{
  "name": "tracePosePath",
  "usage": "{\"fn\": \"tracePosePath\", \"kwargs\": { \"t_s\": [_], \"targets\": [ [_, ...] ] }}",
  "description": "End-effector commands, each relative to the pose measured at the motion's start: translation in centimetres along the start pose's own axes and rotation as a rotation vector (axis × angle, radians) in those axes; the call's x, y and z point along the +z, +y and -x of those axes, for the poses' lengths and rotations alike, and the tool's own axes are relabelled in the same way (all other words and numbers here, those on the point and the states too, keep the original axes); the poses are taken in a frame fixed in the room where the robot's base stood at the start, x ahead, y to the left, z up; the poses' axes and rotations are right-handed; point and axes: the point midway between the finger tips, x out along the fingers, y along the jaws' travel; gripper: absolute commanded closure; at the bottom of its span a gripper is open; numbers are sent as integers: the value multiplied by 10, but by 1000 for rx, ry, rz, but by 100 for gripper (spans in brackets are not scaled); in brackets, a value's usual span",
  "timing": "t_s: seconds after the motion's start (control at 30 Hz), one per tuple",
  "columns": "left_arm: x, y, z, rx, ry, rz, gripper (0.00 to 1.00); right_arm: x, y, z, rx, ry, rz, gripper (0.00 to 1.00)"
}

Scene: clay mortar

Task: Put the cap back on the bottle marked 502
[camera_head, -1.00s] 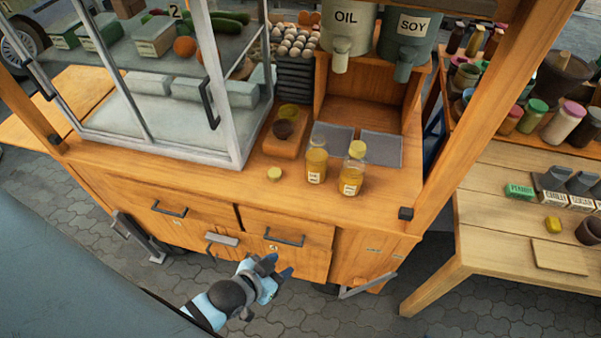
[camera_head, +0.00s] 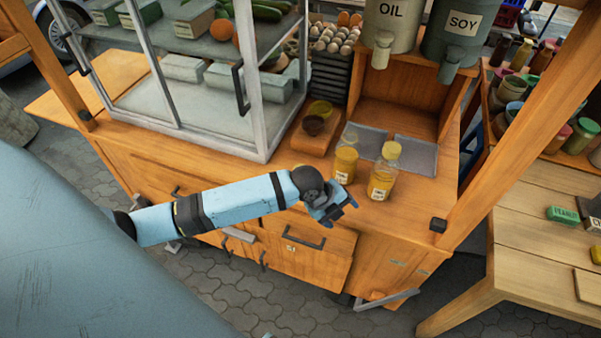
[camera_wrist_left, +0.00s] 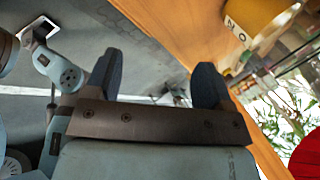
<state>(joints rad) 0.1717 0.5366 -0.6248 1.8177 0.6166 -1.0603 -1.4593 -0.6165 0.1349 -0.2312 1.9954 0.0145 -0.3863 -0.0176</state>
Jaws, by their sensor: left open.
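Two glass bottles of yellow liquid stand upright on the wooden counter. The left bottle (camera_head: 345,165) seems to have no cap; the right bottle (camera_head: 382,180) wears a yellow cap (camera_head: 391,150). Their head-view labels are too small to read. My left gripper (camera_head: 337,208) is open and empty, low in front of the left bottle near the counter's front edge. In the left wrist view the gripper (camera_wrist_left: 157,78) has nothing between its fingers, and a labelled bottle (camera_wrist_left: 262,18) showing "2" and "0" is close by at upper right. The loose yellow cap is hidden, apparently behind my left arm.
A small wooden tray (camera_head: 309,145) with little bowls sits behind the arm. The glass display case (camera_head: 262,120) stands to the left. The counter right of the bottles is clear.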

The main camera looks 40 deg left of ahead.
Motion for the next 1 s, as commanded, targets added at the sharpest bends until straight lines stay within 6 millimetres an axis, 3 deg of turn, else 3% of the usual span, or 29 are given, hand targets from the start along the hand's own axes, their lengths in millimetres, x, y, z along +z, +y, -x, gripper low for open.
{"fn": "tracePosePath", "kwargs": {
  "t_s": [0.03,0.2,0.4,0.6,1.0],
  "targets": [
    [25,-10,2,59,-16,-156,24,9,0,-6,-1,1,-1,40],
    [92,-30,37,291,11,-641,24,21,-1,-16,-4,3,-3,40],
    [150,-43,91,488,112,-998,24,30,-1,-23,-5,4,-5,40],
    [173,-47,122,568,189,-1147,24,34,-1,-26,-6,2,-6,40],
    [175,-46,123,574,202,-1164,24,33,-1,-26,-5,2,-6,40]
  ]
}}
